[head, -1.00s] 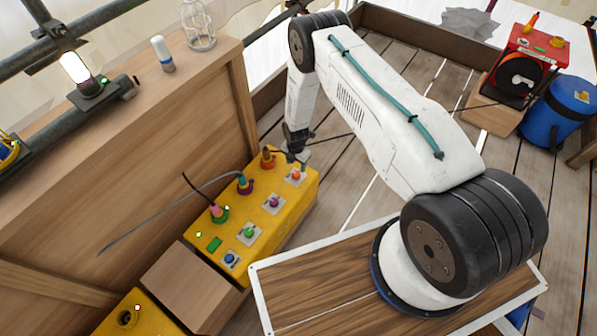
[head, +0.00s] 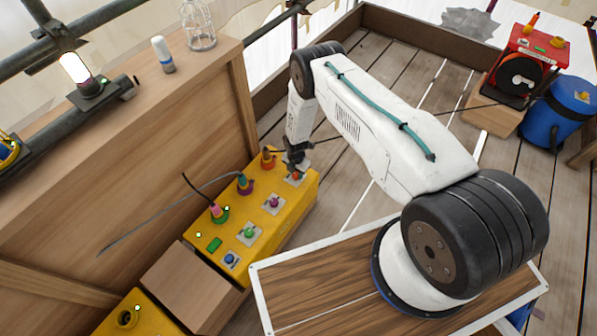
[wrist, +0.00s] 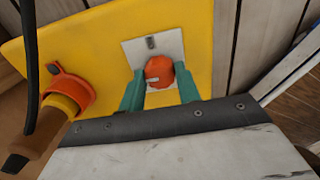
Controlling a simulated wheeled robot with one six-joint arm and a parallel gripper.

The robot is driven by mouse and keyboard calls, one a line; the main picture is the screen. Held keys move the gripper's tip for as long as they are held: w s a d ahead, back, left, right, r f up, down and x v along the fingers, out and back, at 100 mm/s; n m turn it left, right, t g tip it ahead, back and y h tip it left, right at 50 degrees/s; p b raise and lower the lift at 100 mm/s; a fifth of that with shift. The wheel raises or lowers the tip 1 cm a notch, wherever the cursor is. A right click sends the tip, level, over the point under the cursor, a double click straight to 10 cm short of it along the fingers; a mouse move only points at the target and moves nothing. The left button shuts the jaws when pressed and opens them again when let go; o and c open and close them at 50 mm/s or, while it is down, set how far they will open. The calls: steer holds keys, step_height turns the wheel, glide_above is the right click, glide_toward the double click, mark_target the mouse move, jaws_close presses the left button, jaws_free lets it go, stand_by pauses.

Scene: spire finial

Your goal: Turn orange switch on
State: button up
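The orange switch is a round knob (head: 295,176) on a pale square plate at the far right end of the yellow box (head: 262,224). In the wrist view the orange knob (wrist: 159,74) lies between the two green fingertips of my gripper (wrist: 160,80). The fingers are spread, one on each side of the knob. I cannot tell whether they touch it. In the head view my gripper (head: 295,166) is right at the knob and partly hides its plate.
A row of other knobs, purple (head: 273,202), green (head: 248,232) and blue (head: 230,258), runs along the box. Plugged connectors stand behind them, with an orange one (head: 268,157) close to my gripper. A wooden panel (head: 180,150) rises on the left.

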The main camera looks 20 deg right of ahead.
steer(key=shift+d, duration=0.35)
steer(key=shift+a+m, duration=0.3)
steer(key=shift+a, duration=0.05)
steer(key=shift+a+m, duration=0.1)
steer(key=shift+m, duration=0.4)
steer(key=m, duration=0.7)
steer(key=shift+w, duration=0.1)
steer(key=m, duration=0.4)
steer(key=shift+m, duration=0.3)
steer(key=m, duration=0.4)
steer(key=shift+w+m, duration=0.1)
steer(key=shift+m, duration=0.2)
